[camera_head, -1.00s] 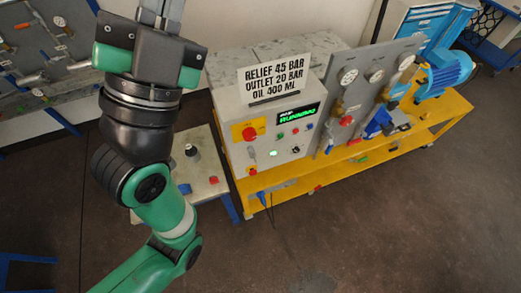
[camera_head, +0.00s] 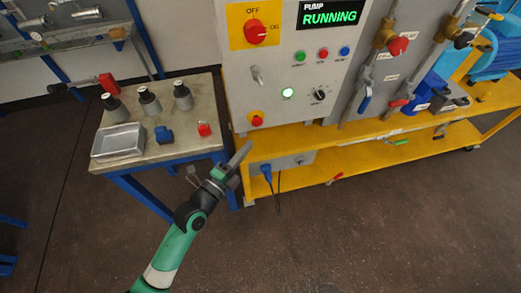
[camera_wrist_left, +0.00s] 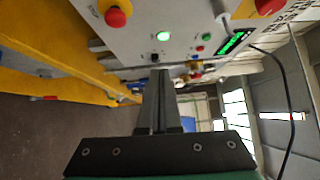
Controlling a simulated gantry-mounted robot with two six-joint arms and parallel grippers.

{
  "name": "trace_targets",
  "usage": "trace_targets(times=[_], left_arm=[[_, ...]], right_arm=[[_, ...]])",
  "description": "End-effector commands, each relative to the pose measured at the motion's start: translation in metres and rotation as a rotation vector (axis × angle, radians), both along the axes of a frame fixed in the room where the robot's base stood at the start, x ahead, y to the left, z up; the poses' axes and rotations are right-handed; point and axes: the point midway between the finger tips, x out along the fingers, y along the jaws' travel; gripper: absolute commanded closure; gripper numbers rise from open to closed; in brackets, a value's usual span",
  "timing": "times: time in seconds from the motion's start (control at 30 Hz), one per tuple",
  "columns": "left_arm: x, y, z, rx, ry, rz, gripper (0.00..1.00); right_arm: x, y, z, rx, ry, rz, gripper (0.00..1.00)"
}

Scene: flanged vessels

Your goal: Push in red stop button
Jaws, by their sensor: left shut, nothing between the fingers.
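The grey pump control panel (camera_head: 270,90) has a red mushroom button (camera_head: 256,119) on a yellow base at its lower left. A small flat red button (camera_head: 323,53) sits between a green and a blue one higher up; their labels are too small to read. My left gripper (camera_head: 244,146) is shut and empty, just below the mushroom button, its fingers pointing up and right. In the left wrist view the closed fingers (camera_wrist_left: 159,95) point along the panel, with the mushroom button (camera_wrist_left: 116,14) at upper left, apart from them. My right gripper is not in view.
The display (camera_head: 331,14) reads PUMP RUNNING, and a green lamp (camera_head: 288,93) is lit. A red rotary switch (camera_head: 256,31) is at upper left. A side table (camera_head: 150,165) holds bottles and a metal tray. The yellow bench (camera_head: 350,157) carries pipes and valves.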

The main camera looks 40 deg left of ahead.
Motion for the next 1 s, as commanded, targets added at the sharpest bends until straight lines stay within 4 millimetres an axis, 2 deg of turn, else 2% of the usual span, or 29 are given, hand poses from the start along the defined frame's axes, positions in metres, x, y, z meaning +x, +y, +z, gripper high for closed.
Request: trace_targets(times=[0.03,0.1,0.2,0.7,0.87,1.0], left_arm=[[-0.007,0.004,-0.04,-0.006,0.022,0.012,1.0],[-0.014,0.008,-0.061,-0.012,0.041,0.024,1.0],[-0.017,0.012,-0.074,-0.015,0.049,0.034,1.0],[-0.013,0.014,-0.072,-0.015,0.048,0.038,1.0],[0.007,0.018,-0.071,-0.013,0.046,0.038,1.0],[0.036,0.024,-0.071,-0.013,0.046,0.037,1.0]], right_arm=[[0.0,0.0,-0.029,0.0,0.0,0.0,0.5],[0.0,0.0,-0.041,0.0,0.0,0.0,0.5],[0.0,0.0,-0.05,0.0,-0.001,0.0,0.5],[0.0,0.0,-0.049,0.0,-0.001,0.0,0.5],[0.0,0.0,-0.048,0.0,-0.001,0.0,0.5],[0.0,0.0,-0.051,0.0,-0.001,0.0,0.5]])
